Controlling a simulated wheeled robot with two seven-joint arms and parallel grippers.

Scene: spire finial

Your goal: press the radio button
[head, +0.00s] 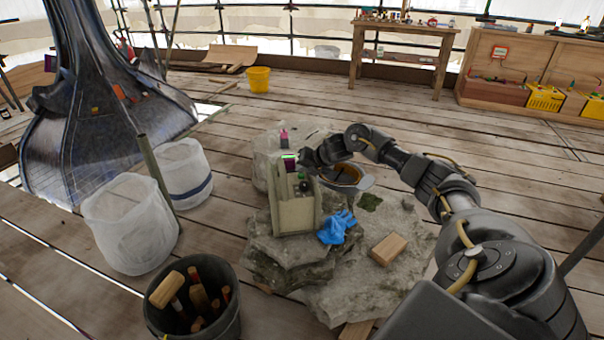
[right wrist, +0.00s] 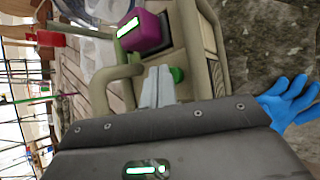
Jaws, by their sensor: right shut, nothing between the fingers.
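The radio (head: 296,212) is a beige upright box standing on a stone slab. In the right wrist view the radio (right wrist: 211,45) shows a beige bar handle and a green button (right wrist: 177,74). A purple block with a lit green panel (right wrist: 148,32) sits at its top. My right gripper (right wrist: 158,86) is shut and empty, its pale fingertips close beside the green button; I cannot tell whether they touch. In the head view my right gripper (head: 305,172) is at the radio's top, partly covering it. My left gripper is not in view.
A blue glove (head: 336,227) and a wooden block (head: 389,249) lie on the stone (head: 350,290). A dark bucket of wooden-handled tools (head: 225,320) stands front left. White sacks (head: 130,225) stand left. A yellow bucket (head: 258,79) is behind on open plank floor.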

